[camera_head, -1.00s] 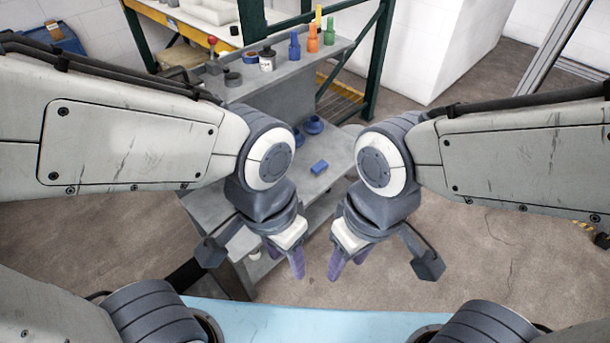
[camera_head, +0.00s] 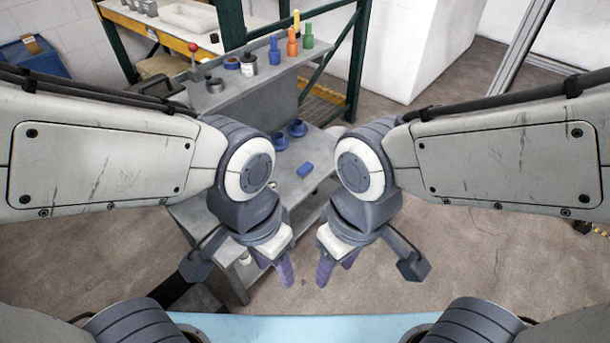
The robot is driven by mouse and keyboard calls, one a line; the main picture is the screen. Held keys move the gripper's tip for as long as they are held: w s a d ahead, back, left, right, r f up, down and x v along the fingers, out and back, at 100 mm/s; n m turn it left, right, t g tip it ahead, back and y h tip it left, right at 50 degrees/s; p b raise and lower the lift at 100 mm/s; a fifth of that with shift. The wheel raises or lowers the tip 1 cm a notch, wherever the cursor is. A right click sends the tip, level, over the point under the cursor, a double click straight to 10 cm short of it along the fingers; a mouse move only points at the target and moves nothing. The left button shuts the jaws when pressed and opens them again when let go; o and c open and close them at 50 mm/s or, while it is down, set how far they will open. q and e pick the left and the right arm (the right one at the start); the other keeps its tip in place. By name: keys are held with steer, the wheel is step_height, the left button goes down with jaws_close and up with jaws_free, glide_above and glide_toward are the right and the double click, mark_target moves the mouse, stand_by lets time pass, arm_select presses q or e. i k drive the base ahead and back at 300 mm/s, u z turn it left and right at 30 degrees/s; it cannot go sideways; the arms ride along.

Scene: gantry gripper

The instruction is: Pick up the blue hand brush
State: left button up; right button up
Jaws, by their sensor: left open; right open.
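A small blue block-like item (camera_head: 305,169) lies on the lower grey shelf of the workbench, seen between my two wrists. It may be the blue hand brush, but it is too small to be sure. My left gripper (camera_head: 272,269) hangs with its purple fingers down, in front of the bench in the picture. My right gripper (camera_head: 337,265) hangs close beside it to the right. Both are open, hold nothing, and are apart from the blue item. My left wrist hides part of the shelf.
Two round blue parts (camera_head: 289,134) lie behind the blue item. The upper shelf (camera_head: 231,94) carries a blue bottle (camera_head: 275,52), an orange bottle (camera_head: 292,43), a green bottle (camera_head: 307,37) and dark round items. A green frame post (camera_head: 360,60) stands behind.

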mark_target(304, 170)
steer(key=u, duration=0.15)
steer(key=k, duration=0.3)
steer(key=z, duration=1.15)
steer(key=i, duration=2.05)
steer(key=u, duration=1.15)
steer(key=i, duration=0.8)
steer(key=u, duration=0.9)
